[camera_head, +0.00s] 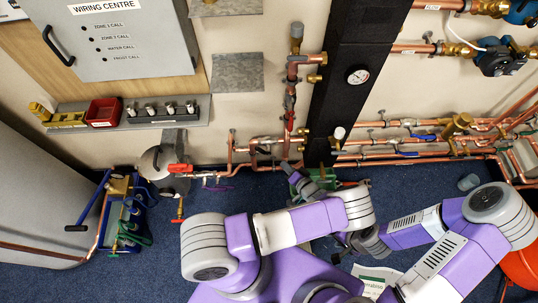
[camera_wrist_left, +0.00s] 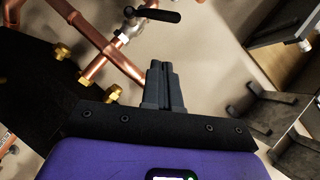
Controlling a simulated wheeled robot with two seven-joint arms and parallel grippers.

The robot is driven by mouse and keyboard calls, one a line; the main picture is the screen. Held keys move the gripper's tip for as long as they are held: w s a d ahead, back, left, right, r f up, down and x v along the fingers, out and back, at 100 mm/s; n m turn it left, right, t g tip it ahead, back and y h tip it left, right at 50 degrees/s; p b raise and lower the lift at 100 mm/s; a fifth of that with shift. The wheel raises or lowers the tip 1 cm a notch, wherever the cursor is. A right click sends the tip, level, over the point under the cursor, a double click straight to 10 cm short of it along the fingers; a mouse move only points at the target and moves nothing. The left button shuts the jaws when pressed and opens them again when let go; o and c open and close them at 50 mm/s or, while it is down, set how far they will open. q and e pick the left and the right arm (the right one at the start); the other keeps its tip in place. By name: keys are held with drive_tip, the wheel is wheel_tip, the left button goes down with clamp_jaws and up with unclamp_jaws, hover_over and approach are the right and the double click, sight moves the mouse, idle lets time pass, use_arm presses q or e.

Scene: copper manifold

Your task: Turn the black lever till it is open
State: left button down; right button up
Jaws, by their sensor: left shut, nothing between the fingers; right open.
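The black lever (camera_wrist_left: 158,15) shows at the top of the left wrist view. It lies roughly crosswise on a silver valve (camera_wrist_left: 128,30) fitted to a copper pipe. My left gripper (camera_wrist_left: 162,66) is shut and empty, with its fingertips below the lever in the picture and a visible gap between them. In the head view my left gripper (camera_head: 293,172) is low by the pipes at the wall; the lever is too small to tell there. My right gripper (camera_head: 343,240) is open, low and to the right of the left one, partly hidden by my arms.
Copper pipes with brass fittings (camera_wrist_left: 61,52) run close to my left gripper. A dark vertical column with a gauge (camera_head: 357,76) stands behind. A blue trolley (camera_head: 122,205) is at the left, and an orange object (camera_head: 522,268) is at the lower right.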

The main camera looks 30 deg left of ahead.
use_arm(q)
drive_tip(key=b, duration=0.4)
approach(263, 152)
drive_tip(key=w+a, duration=0.4)
drive_tip(key=a, duration=0.1)
drive_tip(key=shift+s+a+f, duration=0.1)
drive_tip(key=shift+a+f, duration=0.25)
drive_tip(key=shift+f, duration=0.15)
